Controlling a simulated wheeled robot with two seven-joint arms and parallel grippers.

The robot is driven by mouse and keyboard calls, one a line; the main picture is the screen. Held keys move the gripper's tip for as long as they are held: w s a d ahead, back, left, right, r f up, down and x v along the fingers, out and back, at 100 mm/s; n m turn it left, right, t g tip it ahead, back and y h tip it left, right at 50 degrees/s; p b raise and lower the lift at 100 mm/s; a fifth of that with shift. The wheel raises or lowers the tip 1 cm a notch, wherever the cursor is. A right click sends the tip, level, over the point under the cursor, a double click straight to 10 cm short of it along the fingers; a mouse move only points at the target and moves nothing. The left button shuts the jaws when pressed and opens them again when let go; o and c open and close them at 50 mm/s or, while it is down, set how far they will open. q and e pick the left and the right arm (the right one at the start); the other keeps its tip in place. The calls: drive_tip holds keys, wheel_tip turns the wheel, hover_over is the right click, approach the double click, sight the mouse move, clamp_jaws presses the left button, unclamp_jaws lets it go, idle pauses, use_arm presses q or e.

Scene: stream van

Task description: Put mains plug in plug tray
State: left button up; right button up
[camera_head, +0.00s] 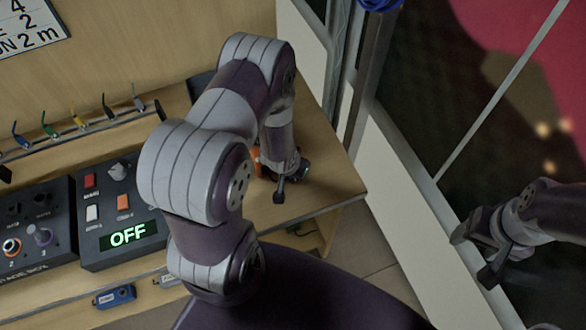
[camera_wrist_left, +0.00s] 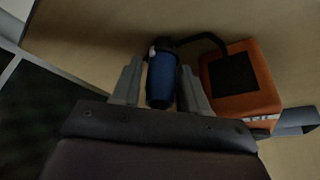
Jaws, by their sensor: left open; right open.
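A blue cylindrical plug with a dark end (camera_wrist_left: 161,82), which looks like the mains plug, shows in the left wrist view. It lies between the two grey fingers of my left gripper (camera_wrist_left: 160,68). The fingers are apart, one on each side of the plug; I cannot tell whether either touches it. My left gripper (camera_head: 291,180) is low over the right end of the wooden desk in the head view, where the plug is not clear. My right gripper (camera_head: 474,257) is open and empty at the right, away from the desk. I cannot identify the plug tray in either view.
An orange box with a black top (camera_wrist_left: 240,85) stands right beside the plug, with a dark cable between them. A control box reading OFF (camera_head: 124,215) and a rack of coloured leads (camera_head: 78,125) are on the desk's left. Wall and window frame border the right.

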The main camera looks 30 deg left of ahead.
use_arm(q)
drive_tip(key=shift+x, duration=0.95)
drive_tip(key=shift+r, duration=0.15)
clamp_jaws()
